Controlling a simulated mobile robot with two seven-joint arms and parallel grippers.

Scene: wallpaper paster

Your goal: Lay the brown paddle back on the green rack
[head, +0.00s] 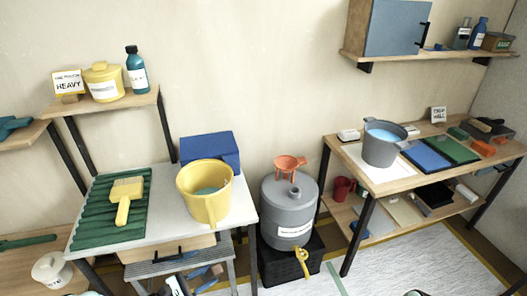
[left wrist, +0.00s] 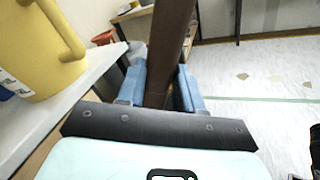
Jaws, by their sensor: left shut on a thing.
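The brown paddle (left wrist: 170,40) is between the blue fingers of my left gripper (left wrist: 160,88) in the left wrist view. The gripper is shut on it, and the paddle extends up and out of the top of that view. The gripper is beside the white tabletop's edge, off the table. I cannot make out the paddle or this gripper clearly in the head view. The ribbed green rack (head: 98,203) lies on the left part of the white table. A yellow brush (head: 125,195) rests on its right part. My right gripper is not in view.
A yellow bucket (head: 206,199) stands right of the rack and also shows in the left wrist view (left wrist: 40,50). A blue box (head: 210,148) is behind it. A grey drum (head: 288,212) with an orange funnel (head: 289,163) stands between the tables. Floor (left wrist: 265,75) is open to the right.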

